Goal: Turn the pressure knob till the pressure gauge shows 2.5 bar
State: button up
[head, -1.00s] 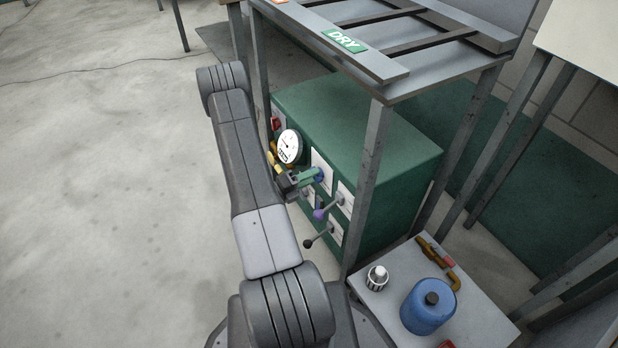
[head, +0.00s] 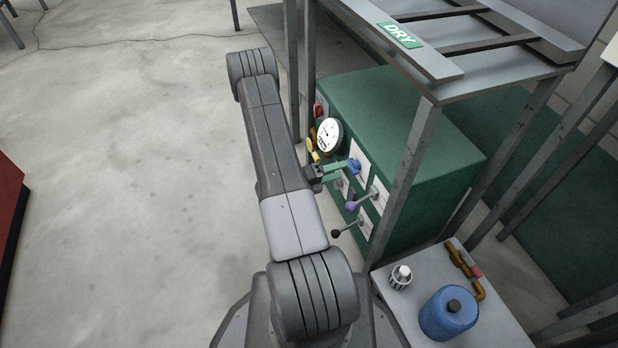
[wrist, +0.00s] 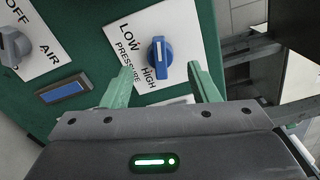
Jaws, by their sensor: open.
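The blue pressure knob (wrist: 159,64) stands on a white plate marked LOW, HIGH and PRESSURE in the wrist view. It also shows in the head view (head: 354,166). My gripper (wrist: 163,75) is open, with its two green fingers on either side of the knob's lower end; I cannot tell whether they touch it. In the head view my gripper (head: 340,170) is at the front of the green cabinet (head: 410,115). The round white pressure gauge (head: 329,135) stands at the cabinet's left, its reading too small to tell.
Beside the knob are a grey AIR/OFF knob (wrist: 12,44) and a blue bar (wrist: 64,88). Levers with a purple knob (head: 351,206) and a black knob (head: 336,233) stick out below. A rack post (head: 405,185) stands close right. A blue canister (head: 448,315) sits on a low table.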

aim_at(354, 166)
jog(key=p+v, duration=0.1)
jog(key=v, duration=0.9)
jog(key=shift+a+p, duration=0.15)
jog(key=shift+p, duration=0.25)
jog(key=shift+s+f, duration=0.1)
jog(key=b+x, duration=0.2)
jog(key=x, duration=1.1)
jog(key=shift+d+b, duration=0.35)
jog(key=shift+b, duration=0.05)
jog(key=p+v, duration=0.3)
jog(key=v, duration=1)
jog(key=w+d+n+b, duration=0.1)
jog(key=w+d+n, duration=0.4)
jog(key=d+n, duration=0.6)
jog(key=shift+d+n+b, duration=0.35)
jog(key=shift+d+n, duration=0.05)
jog(key=shift+d, duration=0.15)
dwell(0.8)
